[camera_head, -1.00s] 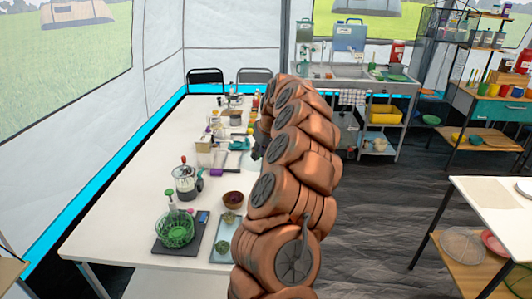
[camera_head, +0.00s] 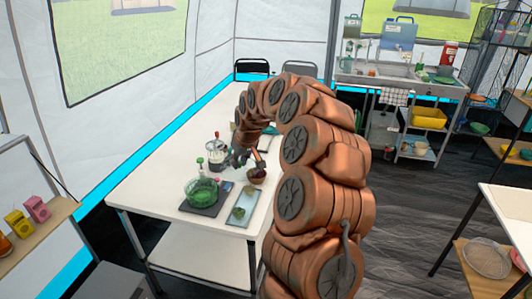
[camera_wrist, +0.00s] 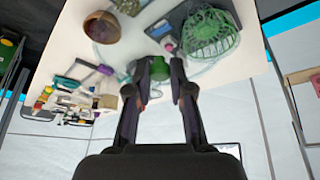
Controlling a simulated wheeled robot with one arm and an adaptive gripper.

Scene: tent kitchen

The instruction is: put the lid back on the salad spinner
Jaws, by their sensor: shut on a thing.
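The green salad spinner (camera_head: 202,191) stands on a dark mat at the near end of the white table; its slatted green basket (camera_wrist: 210,35) shows at the upper right of the wrist view. An upright green knob on a pale stem (camera_head: 200,163) shows at its far side. My gripper (camera_head: 238,158) is low over the table, right of and beyond the spinner.
A brown bowl (camera_head: 257,177) and a tray (camera_head: 242,207) with green pieces lie right of the spinner. A jar with a red knob (camera_head: 217,147) stands close beyond it. More clutter fills the far table; its near left part is clear.

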